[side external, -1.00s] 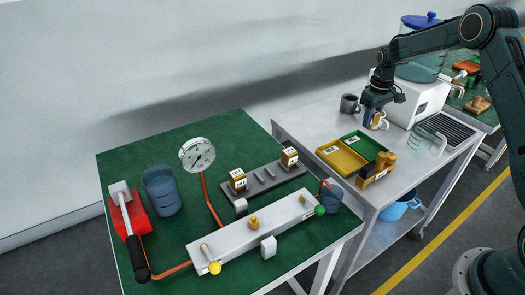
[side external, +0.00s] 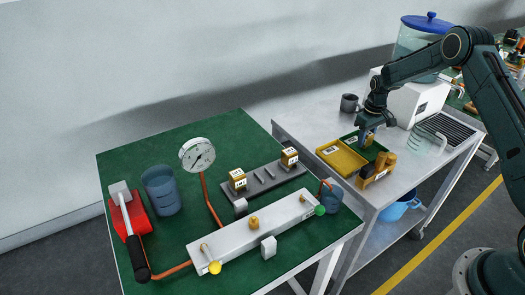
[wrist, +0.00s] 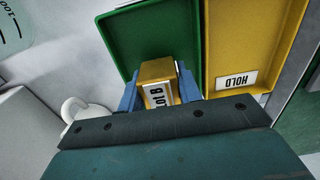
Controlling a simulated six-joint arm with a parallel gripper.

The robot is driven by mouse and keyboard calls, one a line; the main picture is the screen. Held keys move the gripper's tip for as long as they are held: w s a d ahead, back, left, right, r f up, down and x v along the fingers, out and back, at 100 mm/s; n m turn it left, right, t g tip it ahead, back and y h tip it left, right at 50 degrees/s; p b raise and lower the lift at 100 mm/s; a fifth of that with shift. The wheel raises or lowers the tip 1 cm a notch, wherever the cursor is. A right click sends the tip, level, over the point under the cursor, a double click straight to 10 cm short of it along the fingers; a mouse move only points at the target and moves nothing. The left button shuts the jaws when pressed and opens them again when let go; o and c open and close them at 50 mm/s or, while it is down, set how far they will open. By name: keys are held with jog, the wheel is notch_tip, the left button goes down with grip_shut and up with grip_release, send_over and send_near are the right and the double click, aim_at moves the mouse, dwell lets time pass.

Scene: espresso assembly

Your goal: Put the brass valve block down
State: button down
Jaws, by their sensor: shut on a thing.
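The brass valve block (wrist: 155,72) with a white lot label shows in the wrist view between the two blue fingers of my gripper (wrist: 160,88). My gripper is shut on it. In the side view my gripper (side external: 366,133) is over the green tray (side external: 376,148), and the block is too hidden there to make out. In the wrist view the block overlaps the near part of the green tray (wrist: 122,45); I cannot tell if it touches the tray floor. The yellow tray (wrist: 237,45) marked HOLD lies right beside the green one.
A wooden box (side external: 374,179) with brown parts stands in front of the green tray. A grey mug (side external: 349,103) stands behind the trays, and a clear glass jug (side external: 430,142) is to the right. Two similar blocks sit on the grey rack (side external: 262,180) on the green table.

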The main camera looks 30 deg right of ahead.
jog(key=shift+f, duration=0.2)
jog(key=c, duration=1)
grip_release()
jog(key=shift+o, duration=0.2)
jog(key=shift+r, duration=0.1)
notch_tip(320, 180, up, 11)
jog(key=shift+r, duration=0.5)
